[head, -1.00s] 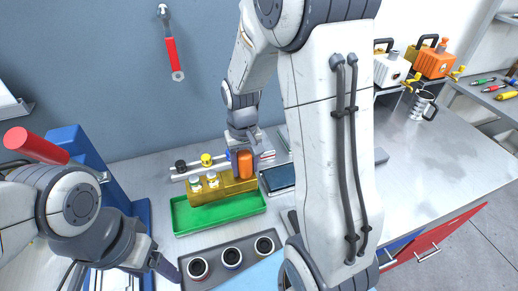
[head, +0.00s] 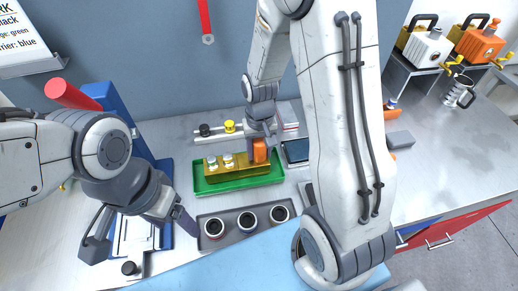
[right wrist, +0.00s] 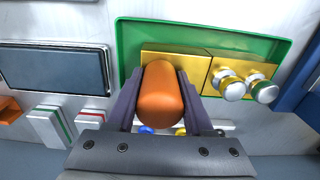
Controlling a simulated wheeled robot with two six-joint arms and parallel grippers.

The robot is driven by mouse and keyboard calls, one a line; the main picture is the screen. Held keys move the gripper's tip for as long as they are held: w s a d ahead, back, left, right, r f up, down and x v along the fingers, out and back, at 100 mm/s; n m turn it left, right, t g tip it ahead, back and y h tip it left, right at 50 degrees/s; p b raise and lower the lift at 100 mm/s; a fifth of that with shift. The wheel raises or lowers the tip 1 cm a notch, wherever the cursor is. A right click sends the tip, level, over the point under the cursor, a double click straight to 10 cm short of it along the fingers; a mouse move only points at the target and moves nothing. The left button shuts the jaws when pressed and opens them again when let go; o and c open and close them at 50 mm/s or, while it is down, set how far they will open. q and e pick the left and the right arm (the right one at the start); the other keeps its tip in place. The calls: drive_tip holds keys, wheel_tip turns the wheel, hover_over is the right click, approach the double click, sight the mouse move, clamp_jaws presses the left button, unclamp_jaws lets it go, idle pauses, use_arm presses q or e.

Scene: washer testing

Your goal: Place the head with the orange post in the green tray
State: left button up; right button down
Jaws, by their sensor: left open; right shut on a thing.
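The head is a gold block (head: 226,174) with silver-topped knobs and an orange post (head: 259,151) at its right end. My right gripper (head: 262,144) is shut on the orange post; in the right wrist view the post (right wrist: 160,95) sits between both fingers. The block is within the outline of the green tray (head: 240,184), and the tray's rim (right wrist: 128,45) surrounds it in the wrist view. I cannot tell whether it touches the tray floor. My left gripper (head: 140,233) is open and empty at the left, over a white and blue fixture.
A grey tray (head: 245,236) with several dark round cups lies in front of the green tray. A dark flat panel (head: 296,152) lies to the right. Rods with black and yellow knobs (head: 230,127) lie behind. A blue press with a red handle (head: 73,95) stands left.

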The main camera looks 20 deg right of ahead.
drive_tip(key=shift+w+f, duration=0.1)
drive_tip(key=shift+c, duration=1.4)
unclamp_jaws()
wheel_tip(320, 180, up, 12)
drive_tip(key=s+a+r+n+y, duration=0.1)
drive_tip(key=s+a+r+n, duration=0.1)
drive_tip(key=s+a+n, duration=0.7)
drive_tip(key=s+a, duration=0.5)
drive_tip(key=s, duration=0.4)
drive_tip(key=shift+s+a+r+n, duration=0.25)
drive_tip(key=shift+s+a+n, duration=0.05)
drive_tip(key=shift+a, duration=0.05)
